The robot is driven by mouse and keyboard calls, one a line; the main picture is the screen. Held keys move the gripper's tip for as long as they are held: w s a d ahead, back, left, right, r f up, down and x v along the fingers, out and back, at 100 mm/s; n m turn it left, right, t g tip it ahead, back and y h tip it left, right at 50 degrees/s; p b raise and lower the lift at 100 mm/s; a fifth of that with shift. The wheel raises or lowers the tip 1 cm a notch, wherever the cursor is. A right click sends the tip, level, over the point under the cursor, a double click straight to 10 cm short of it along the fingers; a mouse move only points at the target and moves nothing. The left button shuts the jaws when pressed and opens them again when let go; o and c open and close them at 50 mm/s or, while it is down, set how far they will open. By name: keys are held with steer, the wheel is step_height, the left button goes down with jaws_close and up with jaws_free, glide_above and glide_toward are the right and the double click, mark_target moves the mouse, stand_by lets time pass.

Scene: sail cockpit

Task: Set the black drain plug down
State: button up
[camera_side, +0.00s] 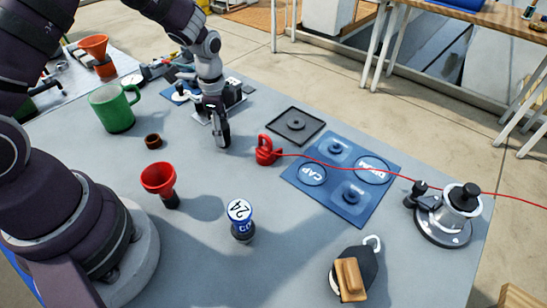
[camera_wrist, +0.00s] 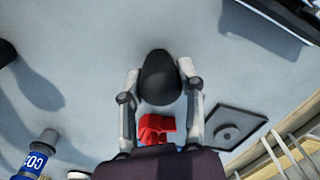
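My gripper (camera_side: 222,140) points down over the grey table in the side view, left of the square black tray. In the wrist view my gripper (camera_wrist: 159,72) has a finger on each side of a rounded black object, which looks like the drain plug (camera_wrist: 160,80). The fingertips appear to touch its sides. In the side view the plug is hard to separate from the dark fingers, and its height above the table is unclear. A blue mat (camera_side: 332,187) with round areas marked CAP and DRAIN lies to the right.
A red shackle-like piece (camera_side: 266,151) with a red line sits beside my gripper. The black tray (camera_side: 275,127) lies behind it. A red funnel (camera_side: 158,178), blue can (camera_side: 242,228), green mug (camera_side: 113,110) and metal winch (camera_side: 446,222) stand around. Table space in front is clear.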

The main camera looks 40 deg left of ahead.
steer(key=o, duration=0.4)
steer(key=shift+c, duration=0.2)
step_height(320, 180, up, 12)
steer(key=s+d+r+n+t, duration=0.2)
steer(key=s+r+n, duration=0.1)
steer(key=s+n, duration=0.2)
steer(key=s+d+r+n+t, duration=0.2)
steer(key=s+r+n+t, duration=0.1)
steer(key=s, duration=0.4)
steer(key=r+n, duration=0.1)
steer(key=n, duration=0.1)
steer(key=shift+s+d+r+n, duration=0.2)
steer(key=shift+s+n, duration=0.1)
steer(key=shift+n, duration=0.1)
